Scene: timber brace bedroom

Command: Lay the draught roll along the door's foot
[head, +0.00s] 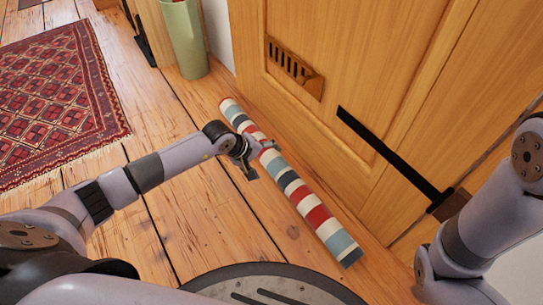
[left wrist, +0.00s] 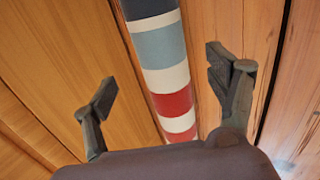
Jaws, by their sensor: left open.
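The draught roll (head: 288,181), striped red, white, blue-grey and dark, lies on the floorboards near the foot of the wooden door (head: 360,60). It runs roughly parallel to the door, and a narrow strip of floor shows between them. My left gripper (head: 261,160) is over the middle part of the roll. In the left wrist view the gripper (left wrist: 162,70) is open, and the roll (left wrist: 160,55) passes between its spread fingers without visible contact. My right arm shows at the right edge, but its gripper is out of view.
A slotted vent plate (head: 295,67) and a long black bar (head: 390,150) are on the door. A green cylindrical container (head: 184,40) stands beyond the roll's far end. A red patterned rug (head: 60,100) lies to the left. Bare floorboards (head: 205,220) lie left of the roll.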

